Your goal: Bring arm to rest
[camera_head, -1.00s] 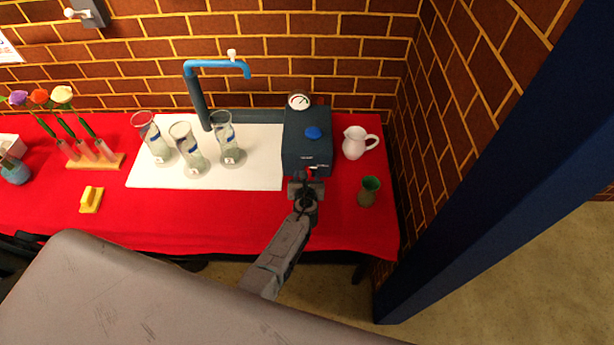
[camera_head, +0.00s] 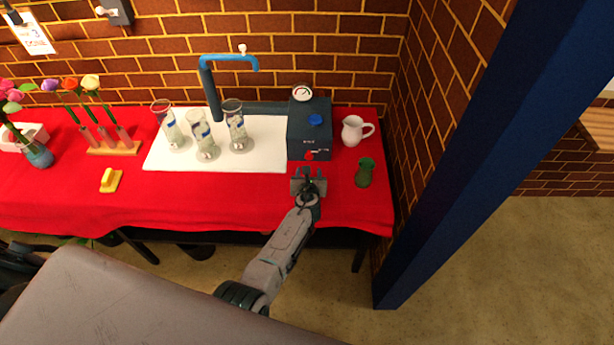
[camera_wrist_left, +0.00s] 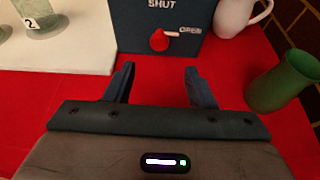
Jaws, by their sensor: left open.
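My left gripper (camera_head: 309,172) is open and empty in front of the dark blue box (camera_head: 309,128), a small gap short of it. In the left wrist view its two fingers (camera_wrist_left: 159,84) are spread, with only red cloth between them. Beyond them is the box's red knob (camera_wrist_left: 160,40), near the printed words SHUT and OPEN; the knob's exact setting is hard to tell. The gripper touches nothing. My right gripper is not in view.
A green vase (camera_head: 365,172) stands close right of the gripper, with a white jug (camera_head: 353,131) behind it. Several glass vases (camera_head: 203,138) stand on the white mat (camera_head: 266,154) under a blue tap (camera_head: 212,90). A blue pillar (camera_head: 460,170) rises at right.

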